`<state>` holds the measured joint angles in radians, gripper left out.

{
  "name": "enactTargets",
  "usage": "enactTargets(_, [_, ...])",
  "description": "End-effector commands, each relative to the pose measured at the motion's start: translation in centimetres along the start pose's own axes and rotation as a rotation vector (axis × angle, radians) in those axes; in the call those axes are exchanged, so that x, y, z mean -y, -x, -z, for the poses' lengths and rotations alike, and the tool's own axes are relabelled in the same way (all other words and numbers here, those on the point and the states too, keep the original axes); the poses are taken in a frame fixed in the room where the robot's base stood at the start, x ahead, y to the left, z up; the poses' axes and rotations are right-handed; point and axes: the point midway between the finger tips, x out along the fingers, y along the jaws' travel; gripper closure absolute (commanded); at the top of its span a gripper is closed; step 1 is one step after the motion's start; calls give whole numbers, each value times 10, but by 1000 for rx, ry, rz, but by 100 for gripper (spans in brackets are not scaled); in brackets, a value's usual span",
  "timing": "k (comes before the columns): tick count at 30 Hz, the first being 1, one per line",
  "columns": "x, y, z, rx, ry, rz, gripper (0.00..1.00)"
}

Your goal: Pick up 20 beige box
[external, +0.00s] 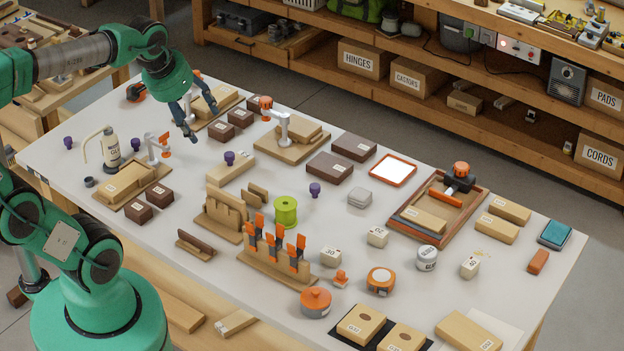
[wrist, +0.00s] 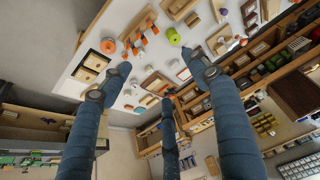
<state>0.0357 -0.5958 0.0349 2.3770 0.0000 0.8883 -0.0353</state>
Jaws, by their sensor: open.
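Three small beige boxes with printed labels stand on the table in the external view. One (external: 330,257) is right of the orange clamps, one (external: 377,237) is behind it to the right, and one (external: 470,267) is farther right. The print is too small to tell surely which reads 20. My gripper (external: 201,121) is open and empty above the table's far left part, well away from these boxes. In the wrist view its blue fingers (wrist: 158,72) are spread wide with nothing between them.
A green spool (external: 285,226), orange-clamp rack (external: 275,272), orange round tin (external: 316,303) and tape measure (external: 380,281) stand near the boxes. A wooden tray (external: 398,232) is behind them. Brown boxes (external: 329,167) and a clamp board (external: 292,150) lie nearer my gripper.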

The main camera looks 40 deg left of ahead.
Motion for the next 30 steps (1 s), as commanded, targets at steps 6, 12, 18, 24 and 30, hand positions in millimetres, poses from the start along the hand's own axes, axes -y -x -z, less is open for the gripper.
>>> enactTargets(6, [-14, -19, 49, 46, 0, -9, 39])
enactTargets(12, [-28, -44, 91, 86, 2, -16, 39])
enactTargets(18, [-45, -75, 129, 125, 4, -20, 39])
enactTargets(24, [-64, -113, 163, 165, 5, -22, 39])
enactTargets(30, [-86, -156, 192, 203, 4, -23, 39])
